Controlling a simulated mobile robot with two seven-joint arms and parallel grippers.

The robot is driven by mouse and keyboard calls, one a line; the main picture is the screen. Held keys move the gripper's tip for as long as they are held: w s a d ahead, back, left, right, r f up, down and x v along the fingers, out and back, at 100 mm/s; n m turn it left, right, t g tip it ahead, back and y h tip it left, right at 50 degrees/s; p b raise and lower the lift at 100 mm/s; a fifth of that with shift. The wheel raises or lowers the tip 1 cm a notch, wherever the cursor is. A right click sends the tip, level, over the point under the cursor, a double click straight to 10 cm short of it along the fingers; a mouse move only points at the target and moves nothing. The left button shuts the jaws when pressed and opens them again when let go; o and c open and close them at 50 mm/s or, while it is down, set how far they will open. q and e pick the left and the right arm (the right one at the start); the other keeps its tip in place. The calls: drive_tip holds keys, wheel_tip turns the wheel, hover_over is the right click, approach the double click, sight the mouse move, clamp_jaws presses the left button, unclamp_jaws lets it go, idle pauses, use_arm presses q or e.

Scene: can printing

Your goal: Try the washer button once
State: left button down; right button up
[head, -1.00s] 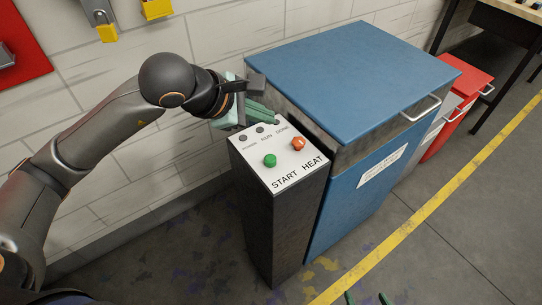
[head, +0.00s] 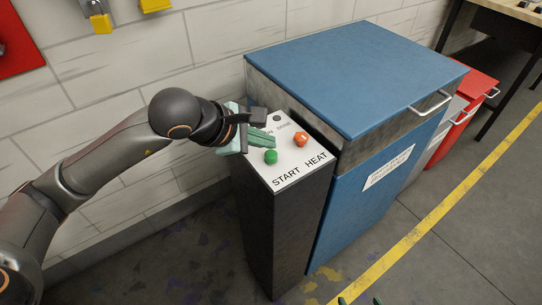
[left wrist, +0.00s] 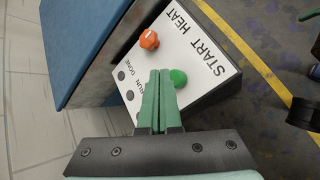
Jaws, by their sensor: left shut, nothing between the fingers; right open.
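A dark pedestal (head: 285,225) has a sloped white panel (head: 291,168) marked START and HEAT. A green button (head: 271,157) sits by START and an orange knob-like button (head: 301,139) by HEAT. My left gripper (head: 272,141) is shut and empty over the panel, its green fingertips close to the green button. In the left wrist view the fingertips (left wrist: 160,73) lie just beside the green button (left wrist: 179,78); I cannot tell whether they touch. The fingers hide part of the lamp row.
A blue cabinet (head: 350,65) with a white label stands right beside the pedestal. A grey bin and a red bin (head: 478,88) stand farther right. A white block wall (head: 100,120) is behind my left arm. The floor in front, with a yellow line (head: 425,220), is clear.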

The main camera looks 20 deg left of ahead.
idle(1.2)
idle(0.7)
use_arm(q)
drive_tip(key=shift+f, duration=0.1)
drive_tip(key=shift+f+b, duration=0.35)
drive_tip(key=shift+b, duration=0.3)
drive_tip(key=shift+f, duration=0.1)
